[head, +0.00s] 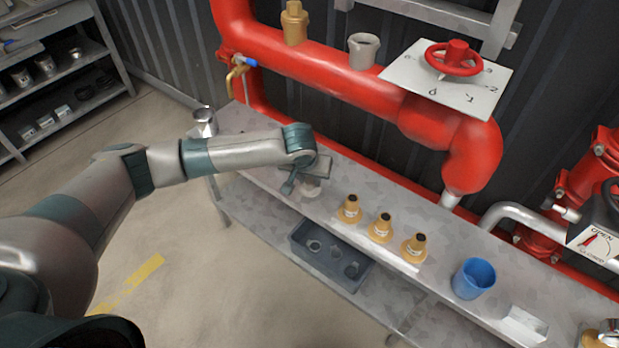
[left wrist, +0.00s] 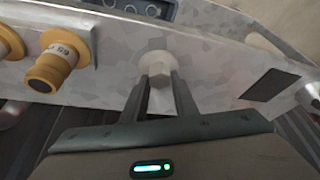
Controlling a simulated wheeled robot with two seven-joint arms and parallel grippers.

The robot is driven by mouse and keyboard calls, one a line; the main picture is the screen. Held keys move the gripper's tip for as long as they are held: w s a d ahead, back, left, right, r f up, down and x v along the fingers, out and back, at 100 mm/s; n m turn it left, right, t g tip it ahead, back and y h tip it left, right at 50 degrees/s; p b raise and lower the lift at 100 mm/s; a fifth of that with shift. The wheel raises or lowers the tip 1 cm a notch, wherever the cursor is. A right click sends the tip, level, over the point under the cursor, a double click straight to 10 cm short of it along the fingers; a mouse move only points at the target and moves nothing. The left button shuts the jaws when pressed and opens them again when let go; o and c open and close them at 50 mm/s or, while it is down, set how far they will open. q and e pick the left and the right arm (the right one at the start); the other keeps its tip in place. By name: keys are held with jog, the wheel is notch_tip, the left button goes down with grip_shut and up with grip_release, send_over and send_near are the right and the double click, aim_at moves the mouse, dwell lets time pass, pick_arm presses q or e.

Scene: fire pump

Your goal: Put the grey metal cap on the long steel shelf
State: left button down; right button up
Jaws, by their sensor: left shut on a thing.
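My left gripper (head: 305,188) is low over the long steel shelf (head: 445,275), left of the brass fittings. It is shut on the grey metal cap (head: 311,191), which is mostly hidden by the gripper in the head view. In the left wrist view, the pale grey cap (left wrist: 155,64) sits between the two fingertips (left wrist: 160,82), with the shelf surface (left wrist: 210,65) right behind it. The cap is at or very near the shelf top; I cannot tell if it touches. My right gripper is not in view.
Several brass fittings (head: 381,228) stand in a row on the shelf, with a blue cup (head: 473,278) farther right. A metal cup (head: 204,122) is at the left end. A dark bin (head: 335,262) sits on the lower level. A red pipe (head: 330,75) runs behind.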

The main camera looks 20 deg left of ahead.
pick_arm(q)
jog(key=shift+f, duration=0.15)
jog(key=c, duration=1.4)
grip_release()
jog(key=v, duration=1.2)
